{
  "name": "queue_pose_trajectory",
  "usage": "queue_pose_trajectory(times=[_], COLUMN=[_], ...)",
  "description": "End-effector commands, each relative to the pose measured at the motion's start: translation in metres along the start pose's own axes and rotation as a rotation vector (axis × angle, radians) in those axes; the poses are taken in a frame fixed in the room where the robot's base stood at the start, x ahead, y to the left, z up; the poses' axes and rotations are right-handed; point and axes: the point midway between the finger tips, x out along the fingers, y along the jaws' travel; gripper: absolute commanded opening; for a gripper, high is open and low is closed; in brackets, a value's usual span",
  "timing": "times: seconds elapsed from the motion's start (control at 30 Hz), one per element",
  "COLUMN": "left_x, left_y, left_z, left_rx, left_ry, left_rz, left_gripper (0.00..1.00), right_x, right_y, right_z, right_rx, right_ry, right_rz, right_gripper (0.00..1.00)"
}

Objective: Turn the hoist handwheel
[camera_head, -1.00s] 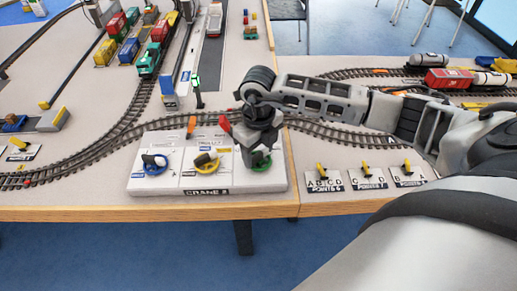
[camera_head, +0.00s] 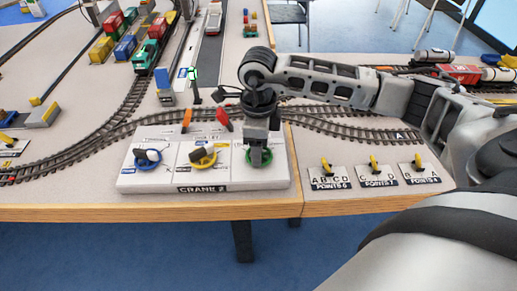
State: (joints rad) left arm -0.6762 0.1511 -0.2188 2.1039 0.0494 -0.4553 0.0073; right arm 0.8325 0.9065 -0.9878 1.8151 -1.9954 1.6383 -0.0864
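The white panel marked CRANE 2 (camera_head: 230,186) lies at the table's front edge. It carries a blue handwheel (camera_head: 148,161) at left, a yellow handwheel (camera_head: 203,156) in the middle and a green handwheel (camera_head: 268,157) at right. The small labels are too blurred to tell which is the hoist. My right gripper (camera_head: 257,158) points down over the green handwheel, its fingers at the middle of the wheel and hiding its hub. I cannot tell whether the fingers are closed on it. My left gripper is not in view.
An orange lever (camera_head: 187,118) and a red lever (camera_head: 223,117) stand at the panel's back. Several yellow points levers (camera_head: 374,164) are on plates to the right. Tracks run behind the panel, with a green locomotive (camera_head: 146,56) farther back and a red wagon (camera_head: 459,73) at right.

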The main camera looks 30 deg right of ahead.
Motion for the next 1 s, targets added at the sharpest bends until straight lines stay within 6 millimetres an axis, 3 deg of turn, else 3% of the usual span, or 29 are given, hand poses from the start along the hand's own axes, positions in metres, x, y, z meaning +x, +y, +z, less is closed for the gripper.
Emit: queue_pose_trajectory(times=[0.33, 0.9, 0.93, 1.0], left_x=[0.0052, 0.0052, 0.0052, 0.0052], left_y=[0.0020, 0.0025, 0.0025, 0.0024], left_z=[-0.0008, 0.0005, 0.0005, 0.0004], left_rx=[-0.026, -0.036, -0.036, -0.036], left_ry=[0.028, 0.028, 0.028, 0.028], left_rz=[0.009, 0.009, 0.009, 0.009], left_gripper=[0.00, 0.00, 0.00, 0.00], right_x=[-0.0004, -0.0023, -0.0023, -0.0021], right_y=[-0.0003, -0.0003, -0.0004, -0.0003], right_z=[0.0011, 0.0014, 0.0014, 0.0013], right_rx=[-0.160, -0.193, -0.193, -0.193], right_ry=[-0.005, -0.007, -0.007, -0.006], right_rz=[-0.002, -0.003, -0.003, -0.002], right_gripper=[0.34, 0.34, 0.59, 0.78])
